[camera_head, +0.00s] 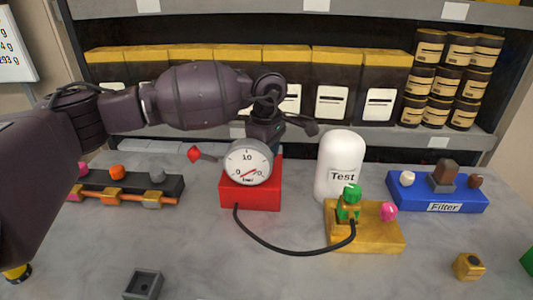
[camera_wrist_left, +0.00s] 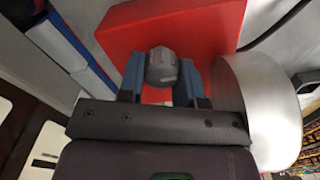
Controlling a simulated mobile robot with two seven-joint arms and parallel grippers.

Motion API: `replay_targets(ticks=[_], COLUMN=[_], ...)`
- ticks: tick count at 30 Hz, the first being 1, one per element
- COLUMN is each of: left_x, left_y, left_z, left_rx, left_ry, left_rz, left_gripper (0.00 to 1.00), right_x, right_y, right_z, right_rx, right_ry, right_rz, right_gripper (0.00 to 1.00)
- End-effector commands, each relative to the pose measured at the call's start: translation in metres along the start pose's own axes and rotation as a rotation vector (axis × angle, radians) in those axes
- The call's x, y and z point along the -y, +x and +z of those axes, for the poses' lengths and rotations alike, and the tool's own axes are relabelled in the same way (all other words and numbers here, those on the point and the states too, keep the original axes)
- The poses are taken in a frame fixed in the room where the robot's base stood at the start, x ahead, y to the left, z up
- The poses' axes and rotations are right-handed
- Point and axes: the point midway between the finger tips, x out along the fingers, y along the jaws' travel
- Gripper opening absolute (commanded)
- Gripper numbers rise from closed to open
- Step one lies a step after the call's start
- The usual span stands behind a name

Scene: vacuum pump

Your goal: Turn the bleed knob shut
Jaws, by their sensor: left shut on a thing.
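The red pump box (camera_head: 250,192) stands mid-table with a round dial gauge (camera_head: 248,163) on top. The gauge needle points toward the lower left of its face. My left gripper (camera_head: 268,130) reaches down behind the gauge. In the left wrist view its blue fingers (camera_wrist_left: 162,80) are shut on a grey knob (camera_wrist_left: 162,66) in front of the red box (camera_wrist_left: 195,28). The gauge's silver side (camera_wrist_left: 262,110) is close beside the right finger. In the head view the grey knob is hidden behind the gauge. My right gripper is not in view.
A red-tipped lever (camera_head: 194,155) sticks out left of the gauge. A black hose (camera_head: 290,250) runs to a yellow block (camera_head: 375,235) with a green fitting. A white Test vessel (camera_head: 341,165) stands behind it. A blue Filter block (camera_head: 430,190) is right. The front middle is mostly clear.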

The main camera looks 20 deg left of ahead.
Motion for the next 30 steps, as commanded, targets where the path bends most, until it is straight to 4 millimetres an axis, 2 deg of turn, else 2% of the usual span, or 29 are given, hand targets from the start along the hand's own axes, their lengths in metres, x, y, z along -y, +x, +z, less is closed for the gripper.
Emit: replay_targets(ticks=[18,19,23,24,30], left_x=[-0.0003,-0.0003,-0.0003,-0.0002,-0.0002], left_y=[-0.001,-0.0011,-0.0009,-0.0008,-0.0004], left_z=[0.0006,0.0006,0.0005,0.0004,0.0003], left_rx=[0.001,0.001,0.001,0.001,0.001], left_ry=[0.043,0.043,0.042,0.042,0.041], left_rz=[0.002,0.002,0.002,0.001,0.001], left_gripper=[0.09,0.35,0.55,0.58,0.58], right_x=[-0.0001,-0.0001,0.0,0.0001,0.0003], right_y=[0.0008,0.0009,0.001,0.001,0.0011], right_z=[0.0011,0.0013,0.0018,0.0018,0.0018], right_rx=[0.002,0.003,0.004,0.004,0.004], right_ry=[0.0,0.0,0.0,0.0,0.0], right_rz=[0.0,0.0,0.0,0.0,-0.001], right_gripper=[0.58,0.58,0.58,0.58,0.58])
